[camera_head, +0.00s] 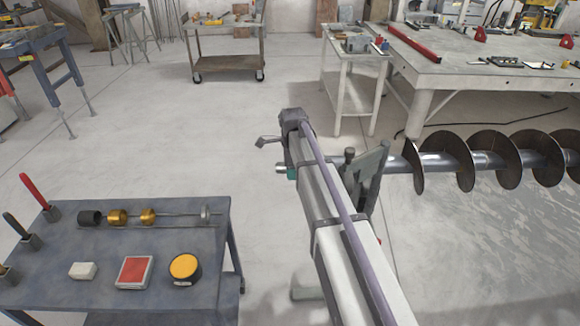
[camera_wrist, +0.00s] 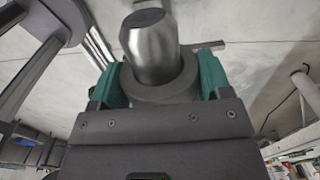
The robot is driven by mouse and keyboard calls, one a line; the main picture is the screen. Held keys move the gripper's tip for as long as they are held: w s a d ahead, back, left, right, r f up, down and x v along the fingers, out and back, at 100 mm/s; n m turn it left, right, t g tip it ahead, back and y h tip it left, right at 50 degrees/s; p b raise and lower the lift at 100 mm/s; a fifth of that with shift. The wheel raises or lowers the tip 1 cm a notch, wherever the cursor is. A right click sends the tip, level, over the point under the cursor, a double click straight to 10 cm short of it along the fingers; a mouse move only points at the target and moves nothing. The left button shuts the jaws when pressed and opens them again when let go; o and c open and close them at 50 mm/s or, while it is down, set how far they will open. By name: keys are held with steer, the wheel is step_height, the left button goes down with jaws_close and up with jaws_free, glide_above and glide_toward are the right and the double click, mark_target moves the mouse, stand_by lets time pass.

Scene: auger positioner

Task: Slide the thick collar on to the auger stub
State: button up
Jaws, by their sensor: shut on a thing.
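The thick collar (camera_wrist: 165,94), a grey ring, sits between the green fingers of my gripper (camera_wrist: 162,80) in the wrist view. The gripper is shut on it from both sides. The shiny auger stub (camera_wrist: 147,48), with a chamfered end, passes through the collar and sticks out beyond it, so the collar is around the stub. In the head view the stub's tip (camera_head: 281,168) shows just left of my gripper (camera_head: 291,173). The collar is hidden there behind my arm. The auger (camera_head: 470,160) with its dark flights runs off to the right. How far along the stub the collar sits is unclear.
A grey-green support (camera_head: 365,175) stands by the shaft, right of my gripper. A dark table (camera_head: 60,295) at lower left holds a black sleeve (camera_head: 90,218), brass rings (camera_head: 117,217), a yellow tin (camera_head: 184,268) and a red box (camera_head: 134,272). The floor between is clear.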

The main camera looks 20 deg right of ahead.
steer(key=shift+s+d, duration=0.15)
steer(key=shift+d, duration=0.3)
steer(key=o, duration=1.3)
step_height(320, 180, up, 11)
steer(key=p, duration=1.1)
steer(key=shift+r, duration=0.1)
steer(key=shift+f, duration=0.2)
